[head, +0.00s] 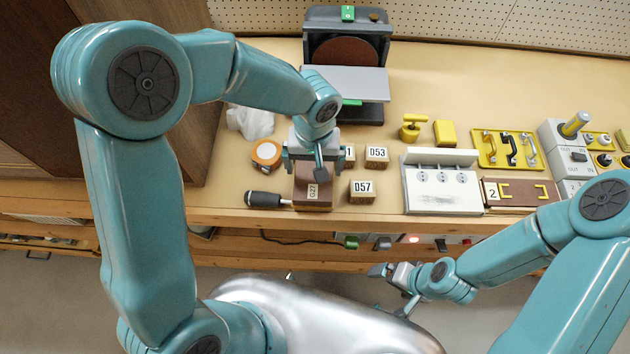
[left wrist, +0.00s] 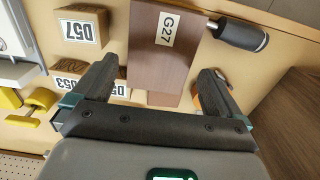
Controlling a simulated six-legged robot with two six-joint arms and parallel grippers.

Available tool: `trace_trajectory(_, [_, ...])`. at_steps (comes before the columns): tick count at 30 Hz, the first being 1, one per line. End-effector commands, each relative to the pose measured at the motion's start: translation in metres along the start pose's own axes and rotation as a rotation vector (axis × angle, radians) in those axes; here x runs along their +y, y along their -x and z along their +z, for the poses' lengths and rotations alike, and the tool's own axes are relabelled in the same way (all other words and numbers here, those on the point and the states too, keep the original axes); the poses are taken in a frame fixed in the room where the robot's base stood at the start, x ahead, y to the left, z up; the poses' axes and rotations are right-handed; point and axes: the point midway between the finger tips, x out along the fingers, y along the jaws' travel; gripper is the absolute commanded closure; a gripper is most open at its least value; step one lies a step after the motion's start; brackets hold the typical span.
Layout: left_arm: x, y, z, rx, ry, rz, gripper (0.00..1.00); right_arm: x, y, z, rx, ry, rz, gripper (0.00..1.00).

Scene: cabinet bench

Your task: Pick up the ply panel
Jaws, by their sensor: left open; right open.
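The ply panel (head: 324,196) looks like a brown wooden board labelled G27. It lies near the front edge of the bench in the head view, its far part hidden under my left gripper. My left gripper (head: 313,166) is open above it, pointing down. In the left wrist view the panel (left wrist: 150,62) shows between the two spread fingers of the left gripper (left wrist: 160,84), with a gap visible on both sides. My right gripper (head: 392,287) is open and empty, low in front of the bench, far from the panel.
A black-handled screwdriver (head: 264,199) lies just left of the panel. Blocks D57 (head: 362,191) and D53 (head: 377,156) stand to its right. An orange tape roll (head: 267,154) and a sander (head: 346,60) are behind. A white socket box (head: 441,190) stands further right.

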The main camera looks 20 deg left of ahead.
Motion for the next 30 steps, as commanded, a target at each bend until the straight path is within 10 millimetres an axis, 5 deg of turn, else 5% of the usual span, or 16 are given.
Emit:
trace_trajectory(18, [0.001, -0.078, -0.002, -0.002, -0.002, 0.001, 0.00, -0.004, 0.010, 0.000, 0.000, 0.000, 0.000, 0.00])
trace_trajectory(26, [0.001, -0.081, -0.003, 0.001, -0.002, 0.002, 0.00, -0.004, 0.010, 0.000, 0.000, 0.000, 0.000, 0.00])
trace_trajectory(30, [0.001, -0.081, -0.003, 0.000, -0.002, 0.002, 0.39, -0.004, 0.010, 0.000, 0.000, 0.000, 0.000, 0.00])
